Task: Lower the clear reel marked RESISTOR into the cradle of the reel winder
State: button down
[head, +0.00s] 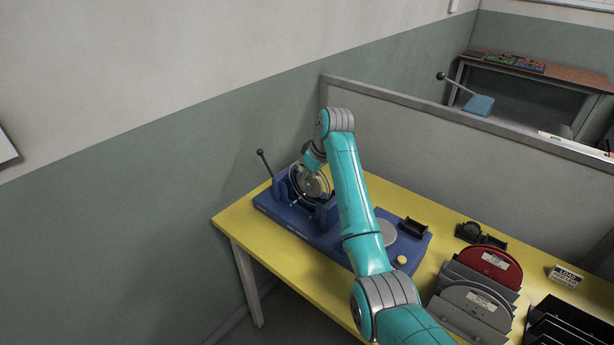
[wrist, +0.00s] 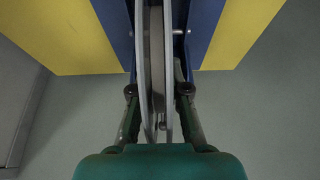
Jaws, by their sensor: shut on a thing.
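The clear reel (head: 309,182) stands upright at the blue reel winder (head: 287,216), between its upright supports at the left end of the table. In the wrist view the reel (wrist: 153,60) shows edge-on, with two pale flanges over the blue winder base (wrist: 203,30). My gripper (wrist: 157,92) is shut on the reel, one finger on each side. In the head view my arm hides part of the winder and most of the gripper. The RESISTOR marking cannot be read, and I cannot tell whether the reel rests in the cradle or hangs just above it.
The yellow table (head: 240,217) also holds a red reel (head: 489,265) and a grey reel (head: 474,306) in a rack at right. A black holder (head: 470,232) and a small sign (head: 565,276) stand behind. A lever (head: 264,161) rises at the winder's left. A grey partition (head: 450,150) runs along the back.

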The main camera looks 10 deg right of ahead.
jog(key=shift+f, duration=0.25)
jog(key=c, duration=0.7)
grip_release()
jog(key=shift+c, duration=0.2)
jog(key=shift+r, duration=0.1)
jog(key=shift+r, duration=3.95)
jog(key=shift+a, duration=0.1)
